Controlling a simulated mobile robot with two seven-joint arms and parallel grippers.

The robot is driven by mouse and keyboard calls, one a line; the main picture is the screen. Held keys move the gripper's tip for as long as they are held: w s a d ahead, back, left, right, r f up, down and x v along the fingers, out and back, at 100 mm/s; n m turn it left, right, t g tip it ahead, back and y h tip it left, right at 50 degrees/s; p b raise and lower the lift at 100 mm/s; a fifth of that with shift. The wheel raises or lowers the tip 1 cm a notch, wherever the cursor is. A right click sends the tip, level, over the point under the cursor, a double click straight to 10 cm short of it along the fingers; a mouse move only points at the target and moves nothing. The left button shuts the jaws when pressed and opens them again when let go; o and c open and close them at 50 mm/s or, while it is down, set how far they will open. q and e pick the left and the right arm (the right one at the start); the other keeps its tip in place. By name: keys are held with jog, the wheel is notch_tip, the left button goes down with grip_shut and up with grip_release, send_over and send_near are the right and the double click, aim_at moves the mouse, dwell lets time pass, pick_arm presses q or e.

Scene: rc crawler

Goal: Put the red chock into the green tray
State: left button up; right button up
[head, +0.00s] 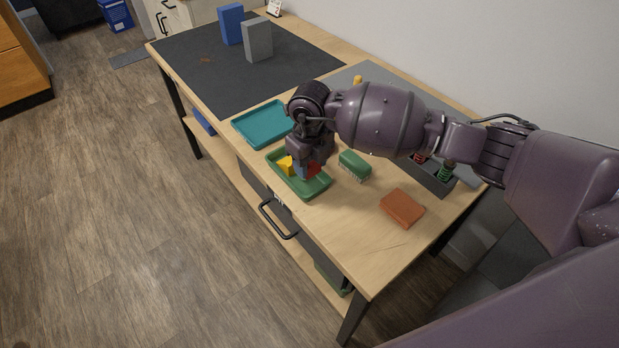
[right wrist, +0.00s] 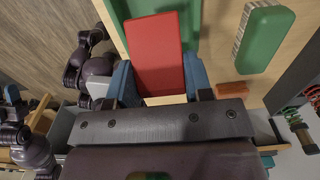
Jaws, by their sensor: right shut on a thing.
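My right gripper (head: 303,170) is over the green tray (head: 318,190) on the workbench, pointing down. It is shut on the red chock (head: 315,170). In the right wrist view the flat red chock (right wrist: 156,48) sits between the two blue fingertips (right wrist: 160,83), with part of the green tray (right wrist: 130,8) behind it. I cannot tell whether the chock touches the tray floor. A yellow piece (head: 285,163) lies in the tray beside the gripper. My left gripper does not show in the head view.
A teal tray (head: 262,125) lies left of the green tray. A green brush (head: 354,165) and an orange-brown block (head: 402,208) lie to the right. Blue (head: 231,24) and grey (head: 257,40) blocks stand on the dark mat (head: 210,75). The front edge is close to the green tray.

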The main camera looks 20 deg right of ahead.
aim_at(310, 188)
notch_tip(310, 188, down, 5)
jog(key=shift+f+b, duration=0.1)
jog(key=shift+b, duration=0.4)
jog(key=shift+f, duration=0.35)
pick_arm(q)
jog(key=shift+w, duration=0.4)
pick_arm(e)
jog(key=shift+r, duration=0.1)
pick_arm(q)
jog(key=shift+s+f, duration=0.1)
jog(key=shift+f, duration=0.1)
pick_arm(e)
jog(key=shift+f, duration=0.2)
jog(key=o, duration=0.8)
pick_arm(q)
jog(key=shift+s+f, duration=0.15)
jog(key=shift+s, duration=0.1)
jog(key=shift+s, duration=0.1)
